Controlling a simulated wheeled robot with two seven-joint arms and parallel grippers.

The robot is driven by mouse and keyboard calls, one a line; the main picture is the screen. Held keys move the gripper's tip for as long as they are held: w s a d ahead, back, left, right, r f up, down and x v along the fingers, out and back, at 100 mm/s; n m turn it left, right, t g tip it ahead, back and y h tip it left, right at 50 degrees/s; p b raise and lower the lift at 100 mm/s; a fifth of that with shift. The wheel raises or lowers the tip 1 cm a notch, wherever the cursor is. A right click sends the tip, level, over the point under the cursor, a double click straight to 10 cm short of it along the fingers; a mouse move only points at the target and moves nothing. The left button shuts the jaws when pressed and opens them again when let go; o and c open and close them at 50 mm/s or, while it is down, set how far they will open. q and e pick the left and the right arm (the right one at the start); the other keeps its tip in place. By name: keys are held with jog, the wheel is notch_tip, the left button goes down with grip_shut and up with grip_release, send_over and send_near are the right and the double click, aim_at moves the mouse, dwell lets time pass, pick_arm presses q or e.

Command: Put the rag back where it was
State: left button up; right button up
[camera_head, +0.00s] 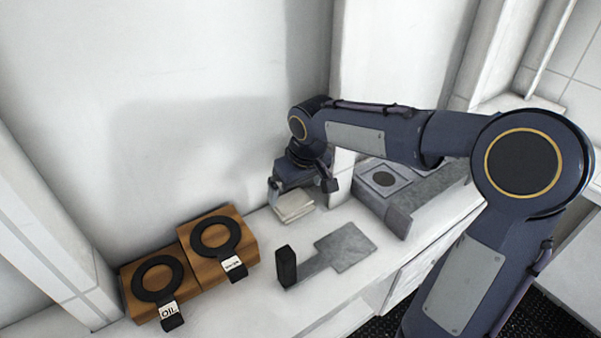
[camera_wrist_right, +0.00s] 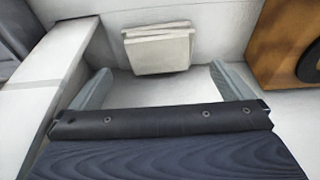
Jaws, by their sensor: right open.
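The rag (camera_head: 292,206), a folded cream cloth, lies on the white counter close to the back wall. In the right wrist view the rag (camera_wrist_right: 158,50) shows ahead of my fingertips, within the gap between them from side to side and not gripped. My right gripper (camera_head: 302,190) is open and empty just at the rag, hiding part of its far side in the head view. In the right wrist view the two grey fingers of the right gripper (camera_wrist_right: 158,72) stand wide apart. My left gripper is not in view.
Two wooden blocks with black rings and tags, one tag reading OIL (camera_head: 160,285), the other smaller (camera_head: 218,250), stand left of the rag. A grey flat tool with a black handle (camera_head: 345,248) lies in front. A grey block with a dark disc (camera_head: 385,180) stands right.

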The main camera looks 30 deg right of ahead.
jog(key=v, duration=0.7)
jog(key=s+a+f+m+t+y, duration=0.1)
jog(key=s+f, duration=0.1)
jog(key=s, duration=0.5)
jog(key=s+a+f+m+y, duration=0.1)
jog(key=s+f, duration=0.2)
jog(key=s, duration=0.4)
jog(key=s+a+f+m+t+y, duration=0.1)
jog(key=s+f, duration=0.2)
jog(key=s, duration=0.5)
jog(key=shift+a+t, duration=0.2)
jog(key=shift+t, duration=0.1)
jog(key=shift+c, duration=0.3)
